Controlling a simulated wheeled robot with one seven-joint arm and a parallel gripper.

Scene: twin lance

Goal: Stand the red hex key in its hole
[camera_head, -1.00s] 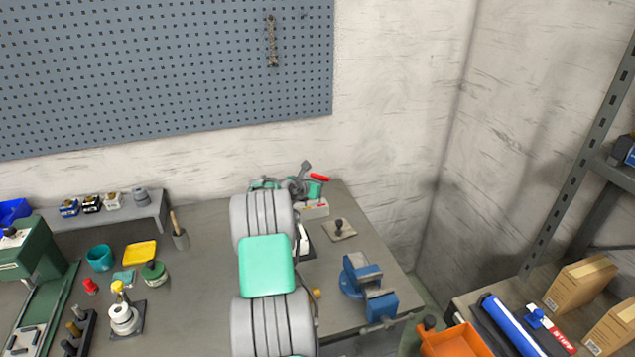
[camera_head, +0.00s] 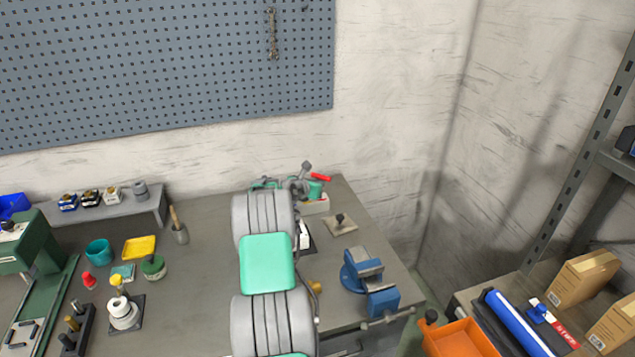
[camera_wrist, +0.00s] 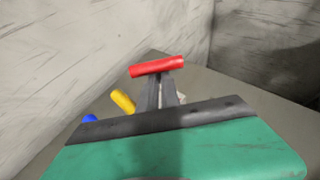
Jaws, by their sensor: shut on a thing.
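The red hex key (camera_wrist: 157,66) is across my gripper's fingertips (camera_wrist: 161,80) in the wrist view, its red grip lying nearly level. My gripper (camera_head: 309,177) is shut on it. In the head view the red hex key (camera_head: 320,178) shows as a short red bar above the bench's back edge. A pale block (camera_head: 316,206) sits on the bench just below it, partly hidden by my arm; I cannot make out its hole. The key's lower end is hidden.
A yellow handle (camera_wrist: 122,101) and a blue handle (camera_wrist: 89,118) show left of my fingers. A plate with a dark knob (camera_head: 340,224) and a blue vise (camera_head: 366,274) stand to the right on the bench. The wall is close behind.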

